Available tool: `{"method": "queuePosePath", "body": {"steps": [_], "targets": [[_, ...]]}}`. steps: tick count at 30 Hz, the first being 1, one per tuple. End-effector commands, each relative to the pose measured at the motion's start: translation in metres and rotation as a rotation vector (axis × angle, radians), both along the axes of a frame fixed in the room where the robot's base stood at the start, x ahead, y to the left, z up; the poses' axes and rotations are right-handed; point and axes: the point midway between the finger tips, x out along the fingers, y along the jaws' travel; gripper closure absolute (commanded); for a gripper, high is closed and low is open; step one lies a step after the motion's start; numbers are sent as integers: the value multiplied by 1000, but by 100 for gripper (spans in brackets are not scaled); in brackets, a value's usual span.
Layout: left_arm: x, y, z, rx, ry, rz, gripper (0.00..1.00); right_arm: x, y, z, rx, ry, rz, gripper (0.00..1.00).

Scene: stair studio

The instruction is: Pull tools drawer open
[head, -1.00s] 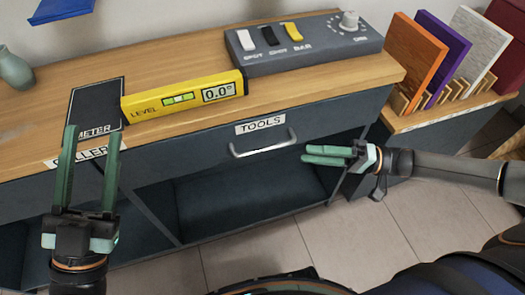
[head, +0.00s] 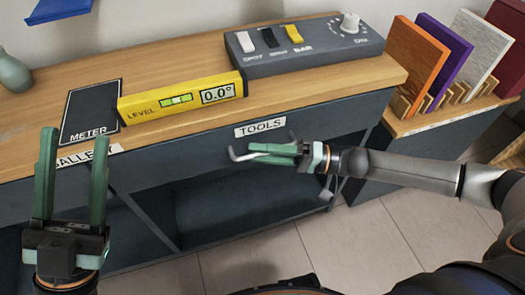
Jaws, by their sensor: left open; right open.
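The tools drawer (head: 340,118) is a dark grey front under the wooden top, with a white "TOOLS" label (head: 260,127). It looks shut, flush with the cabinet. Its silver bar handle (head: 236,156) is partly hidden behind my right gripper (head: 254,152). The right gripper is open, its green fingers lying sideways across the handle; I cannot tell whether they touch it. My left gripper (head: 74,155) is open and empty, fingers pointing up, in front of the cabinet's left part and near the label that is partly covered by a finger.
On the top stand a yellow level (head: 180,98), a black "METER" plate (head: 90,112) and a grey switch box (head: 305,48). Coloured panels (head: 418,60) stand in a rack at the right. An open shelf (head: 250,205) lies below the drawer. Tiled floor (head: 370,240) is clear in front.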

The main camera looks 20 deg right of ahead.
Motion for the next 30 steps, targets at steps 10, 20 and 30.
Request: {"method": "queuePosePath", "body": {"steps": [10,20,30], "targets": [[0,0,0,0,0,0,50,0,0,0,0,-1,0,89],[0,0,0,0,0,0,50,0,-1,0,0,-1,0,100],[0,0,0,0,0,0,50,0,-1,0,0,-1,0,100]]}}
